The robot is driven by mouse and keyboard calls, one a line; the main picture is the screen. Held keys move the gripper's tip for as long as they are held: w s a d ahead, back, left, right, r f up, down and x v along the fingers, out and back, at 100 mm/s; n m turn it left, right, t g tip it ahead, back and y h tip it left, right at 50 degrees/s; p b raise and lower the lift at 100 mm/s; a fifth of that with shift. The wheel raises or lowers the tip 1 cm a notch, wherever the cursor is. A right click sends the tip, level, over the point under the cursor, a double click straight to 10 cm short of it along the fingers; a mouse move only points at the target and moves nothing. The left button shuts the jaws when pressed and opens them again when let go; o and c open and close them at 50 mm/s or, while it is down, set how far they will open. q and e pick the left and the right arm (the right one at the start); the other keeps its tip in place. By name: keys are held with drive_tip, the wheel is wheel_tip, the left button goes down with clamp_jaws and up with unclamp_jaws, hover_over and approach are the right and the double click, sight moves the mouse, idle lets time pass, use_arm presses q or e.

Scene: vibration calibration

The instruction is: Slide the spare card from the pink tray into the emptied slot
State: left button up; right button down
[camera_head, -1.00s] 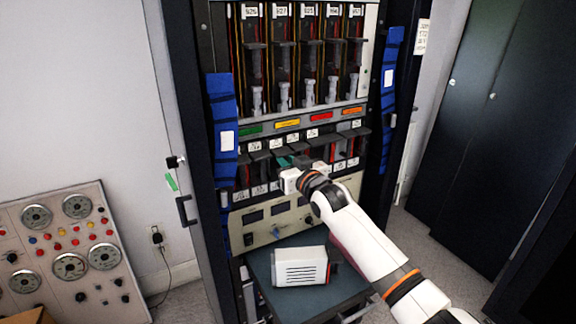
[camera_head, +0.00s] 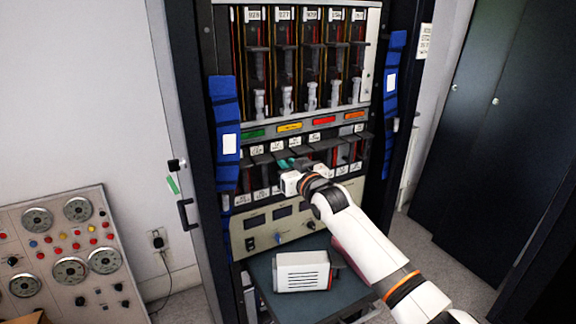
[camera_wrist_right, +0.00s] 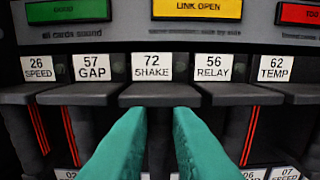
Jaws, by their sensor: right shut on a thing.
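My right gripper (camera_head: 286,164) reaches into the row of card slots in the rack. Its green fingers (camera_wrist_right: 160,114) show in the right wrist view, shut on the dark card (camera_wrist_right: 158,94) below the label "72 SHAKE" (camera_wrist_right: 152,67). The card's front edge lines up roughly with its neighbours; how deep it sits is hidden. My left gripper is not in view.
Neighbouring cards sit under "57 GAP" (camera_wrist_right: 90,67) and "56 RELAY" (camera_wrist_right: 213,68), close to both fingers. Coloured status plates run above. A white vented box (camera_head: 302,272) stands on the dark shelf (camera_head: 262,275) below. Blue strips (camera_head: 226,120) flank the rack.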

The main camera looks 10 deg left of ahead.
drive_tip(key=shift+w+a+b, duration=0.15)
drive_tip(key=shift+a+b, duration=0.05)
drive_tip(key=shift+b, duration=0.15)
drive_tip(key=shift+r, duration=0.2)
idle(0.4)
drive_tip(key=c, duration=1.3)
unclamp_jaws()
drive_tip(key=shift+w+f, duration=0.1)
drive_tip(key=shift+f+b, duration=0.4)
drive_tip(key=shift+f, duration=0.3)
